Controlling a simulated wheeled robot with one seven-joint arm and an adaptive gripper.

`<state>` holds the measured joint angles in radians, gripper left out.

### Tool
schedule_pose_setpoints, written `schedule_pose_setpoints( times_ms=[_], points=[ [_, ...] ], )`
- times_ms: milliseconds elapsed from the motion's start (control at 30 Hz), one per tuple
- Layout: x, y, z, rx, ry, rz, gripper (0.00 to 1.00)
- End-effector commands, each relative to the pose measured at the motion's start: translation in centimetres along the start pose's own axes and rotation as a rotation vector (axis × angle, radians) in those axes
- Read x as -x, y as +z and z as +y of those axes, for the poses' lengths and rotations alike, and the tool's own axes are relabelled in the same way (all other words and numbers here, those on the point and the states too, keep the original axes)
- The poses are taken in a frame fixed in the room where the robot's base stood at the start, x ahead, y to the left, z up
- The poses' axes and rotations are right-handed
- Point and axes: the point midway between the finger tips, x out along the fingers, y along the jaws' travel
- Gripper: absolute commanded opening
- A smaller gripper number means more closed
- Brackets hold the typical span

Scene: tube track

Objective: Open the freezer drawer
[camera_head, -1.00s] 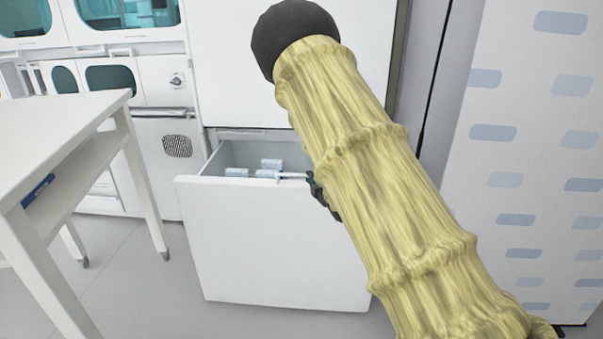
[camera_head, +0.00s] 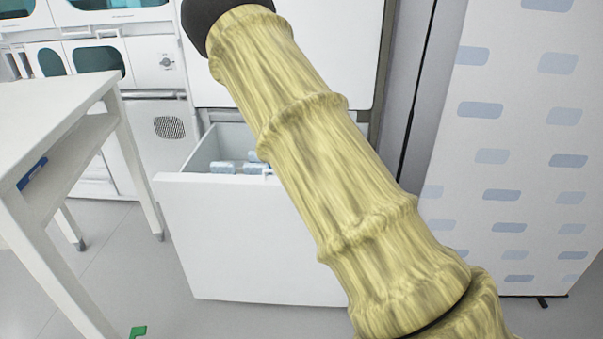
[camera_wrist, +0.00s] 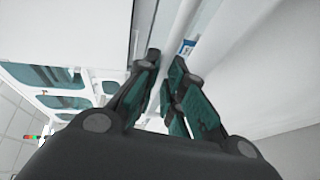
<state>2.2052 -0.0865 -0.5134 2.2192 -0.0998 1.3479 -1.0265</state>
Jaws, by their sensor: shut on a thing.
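The white freezer drawer (camera_head: 230,245) is pulled out from the white freezer (camera_head: 320,45) in the head view. Its inside shows behind the front panel. My gripper (camera_wrist: 166,68) shows in the wrist view, its dark green-padded fingers on either side of a white edge. It looks like the top edge of the drawer front. The jaws are shut on it. In the head view my yellow-sleeved arm hides the gripper and the right part of the drawer.
Pale blue-and-white items (camera_head: 225,167) lie inside the drawer. A white table (camera_head: 60,105) stands at the left, with a blue object (camera_head: 33,173) on its shelf. A patterned panel (camera_head: 515,150) stands at the right.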

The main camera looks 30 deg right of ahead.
Motion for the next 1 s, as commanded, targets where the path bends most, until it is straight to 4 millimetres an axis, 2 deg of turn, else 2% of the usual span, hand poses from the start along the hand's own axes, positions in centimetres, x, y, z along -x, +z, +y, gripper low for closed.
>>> schedule_pose_setpoints(
  times_ms=[267,300,333,700,867,1000],
  points=[
    [0.1,0.2,-0.1,0.000,-0.002,-0.004,0.00],
    [0.1,0.2,-0.1,0.000,-0.002,-0.004,0.14],
    [0.1,0.2,-0.1,0.000,-0.002,-0.004,0.19],
    [0.2,0.1,0.0,0.000,-0.001,-0.001,0.19],
    [1.6,0.1,-0.1,0.001,-0.002,-0.002,0.19],
    [4.0,0.1,-0.1,0.001,-0.002,-0.002,0.19]
  ],
)
